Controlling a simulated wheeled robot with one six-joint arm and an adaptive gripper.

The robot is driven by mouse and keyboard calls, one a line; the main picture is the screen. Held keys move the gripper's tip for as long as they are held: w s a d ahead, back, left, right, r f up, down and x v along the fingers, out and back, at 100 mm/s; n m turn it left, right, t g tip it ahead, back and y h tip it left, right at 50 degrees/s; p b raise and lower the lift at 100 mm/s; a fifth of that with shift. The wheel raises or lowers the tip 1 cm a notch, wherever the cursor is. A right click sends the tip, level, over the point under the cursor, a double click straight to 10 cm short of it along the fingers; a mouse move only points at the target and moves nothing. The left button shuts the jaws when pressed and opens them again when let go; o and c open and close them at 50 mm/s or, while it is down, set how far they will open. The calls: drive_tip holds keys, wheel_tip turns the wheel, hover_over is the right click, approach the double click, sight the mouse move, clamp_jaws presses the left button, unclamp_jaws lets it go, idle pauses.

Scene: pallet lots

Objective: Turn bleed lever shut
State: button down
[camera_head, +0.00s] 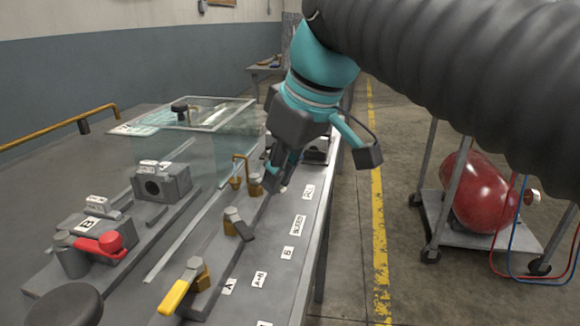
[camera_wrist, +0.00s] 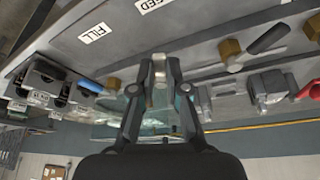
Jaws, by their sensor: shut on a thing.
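My gripper (camera_head: 278,176) reaches down to the bench's front strip, next to a brass valve body (camera_head: 255,185). In the wrist view, its two fingers (camera_wrist: 159,68) are shut on a pale grey piece (camera_wrist: 160,92), which I take to be the bleed lever. The fingers hide most of it, so its angle is hard to tell. The BLEED label (camera_head: 298,225) and FILL label (camera_head: 308,191) are on the strip close by. Both labels also show in the wrist view, BLEED (camera_wrist: 155,4) cut off at the edge and FILL (camera_wrist: 92,33) whole.
A black lever (camera_head: 240,226) and a yellow lever (camera_head: 180,290) stand nearer along the strip. A blue lever (camera_wrist: 90,86) is left of my fingers in the wrist view. A red-handled valve (camera_head: 100,244) and a clear guard (camera_head: 190,145) stand further left. The right aisle holds a red tank (camera_head: 480,192).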

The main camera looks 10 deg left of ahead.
drive_tip(key=m, duration=0.2)
drive_tip(key=s+a+m+t+h, duration=0.1)
drive_tip(key=shift+s+m, duration=0.2)
drive_tip(key=shift+m, duration=0.2)
drive_tip(key=m, duration=0.1)
drive_tip(key=a+m, duration=0.1)
drive_tip(key=shift+s+m+t+h+p, duration=0.3)
drive_tip(key=shift+t+h+p, duration=0.05)
drive_tip(key=shift+t+h, duration=0.05)
drive_tip(key=m, duration=0.1)
drive_tip(key=a+m+h, duration=0.1)
drive_tip(key=m, duration=0.1)
drive_tip(key=shift+s+a+t, duration=0.25)
drive_tip(key=shift+t, duration=0.05)
drive_tip(key=shift+a+m+h, duration=0.3)
drive_tip(key=shift+m+h, duration=0.05)
drive_tip(key=shift+m, duration=0.55)
drive_tip(key=shift+a+m+h, duration=0.3)
drive_tip(key=shift+m+h, duration=0.05)
drive_tip(key=shift+m, duration=0.55)
drive_tip(key=c, duration=1.2)
unclamp_jaws()
